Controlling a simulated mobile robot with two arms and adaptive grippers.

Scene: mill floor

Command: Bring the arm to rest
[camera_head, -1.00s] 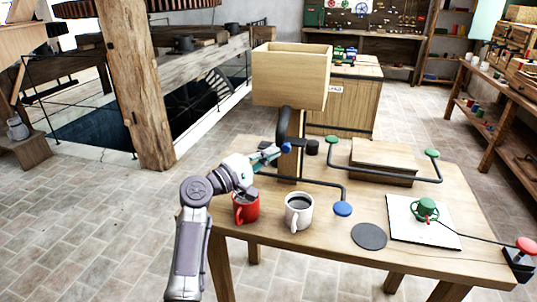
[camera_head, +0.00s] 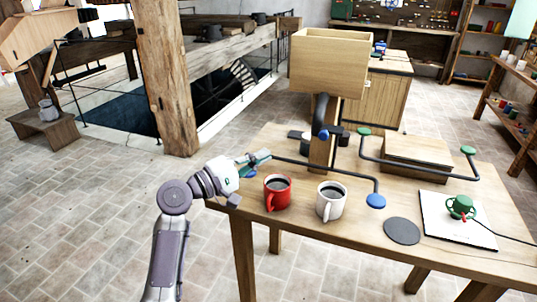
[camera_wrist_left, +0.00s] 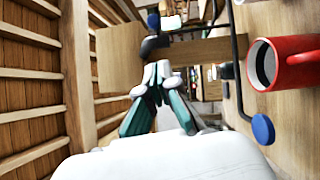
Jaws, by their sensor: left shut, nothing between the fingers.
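My left arm comes in from the lower left in the head view. Its gripper (camera_head: 258,158) is shut and empty, over the left end of the wooden table (camera_head: 300,228), up and left of the red mug (camera_head: 278,193). In the left wrist view the closed fingers (camera_wrist_left: 157,72) point toward the wooden post and box, and the red mug (camera_wrist_left: 288,62) shows at the right edge. The gripper looks apart from the mug. My right gripper is not in view.
A white mug (camera_head: 331,203) with dark contents stands beside the red one. A black bent rod with a blue knob (camera_head: 376,201) runs across the table. A wooden box (camera_head: 328,65) tops a post.

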